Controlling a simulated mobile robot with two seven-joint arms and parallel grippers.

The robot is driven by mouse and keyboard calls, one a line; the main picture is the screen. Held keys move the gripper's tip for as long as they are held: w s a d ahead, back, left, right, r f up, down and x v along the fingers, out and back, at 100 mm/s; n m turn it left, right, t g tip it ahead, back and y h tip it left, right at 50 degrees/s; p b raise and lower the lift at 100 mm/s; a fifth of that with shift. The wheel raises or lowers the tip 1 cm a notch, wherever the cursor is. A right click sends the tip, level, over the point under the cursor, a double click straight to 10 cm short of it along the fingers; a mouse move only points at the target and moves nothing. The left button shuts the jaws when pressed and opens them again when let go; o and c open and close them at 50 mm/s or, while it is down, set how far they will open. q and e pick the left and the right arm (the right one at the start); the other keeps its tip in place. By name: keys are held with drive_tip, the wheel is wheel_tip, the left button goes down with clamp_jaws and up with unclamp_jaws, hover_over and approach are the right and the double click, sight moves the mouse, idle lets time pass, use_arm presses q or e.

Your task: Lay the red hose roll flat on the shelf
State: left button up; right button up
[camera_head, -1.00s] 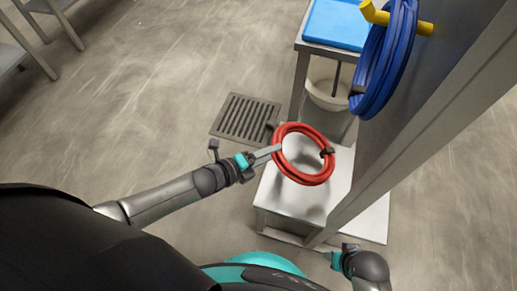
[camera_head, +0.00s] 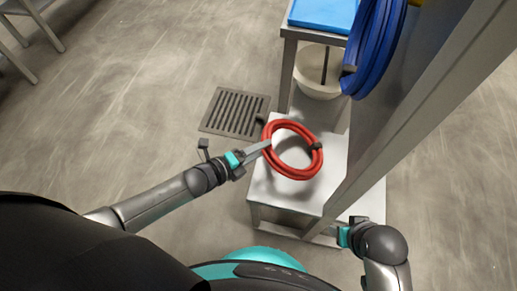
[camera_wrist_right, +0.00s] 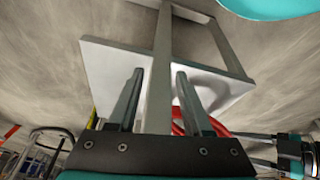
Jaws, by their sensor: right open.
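The red hose roll (camera_head: 290,174) is a coiled ring with a dark clip on its right side. My left gripper (camera_head: 262,147) is at the roll's left edge, its fingers on the coil. The roll is over the pale low shelf (camera_head: 270,198), nearly level, with a shadow below it. I cannot tell whether it touches the shelf top. My right gripper (camera_head: 342,237) is near the shelf's front right, low beside the metal post. In the right wrist view its fingers (camera_wrist_right: 158,100) are apart, and part of the red roll (camera_wrist_right: 181,122) shows behind them.
A grey metal post (camera_head: 400,128) and panel rise along the shelf's right side; the post shows between my right fingers in the wrist view. A blue hose roll (camera_head: 376,45) hangs on the panel. A floor drain (camera_head: 234,113) lies left.

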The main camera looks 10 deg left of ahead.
use_arm(q)
drive_tip(key=o, duration=0.5)
drive_tip(key=shift+c, duration=0.2)
drive_tip(key=shift+f, duration=0.15)
drive_tip(key=shift+p+v, duration=2.9)
drive_tip(key=shift+v, duration=4.75)
use_arm(e)
drive_tip(key=s+d+f, duration=0.1)
drive_tip(key=s+f, duration=0.1)
drive_tip(key=f, duration=0.3)
drive_tip(key=s+d+f+g, duration=0.1)
drive_tip(key=s+f, duration=0.2)
drive_tip(key=f, duration=0.3)
drive_tip(key=shift+s+d, duration=0.25)
drive_tip(key=shift+d, duration=0.05)
use_arm(q)
drive_tip(key=shift+d, duration=0.1)
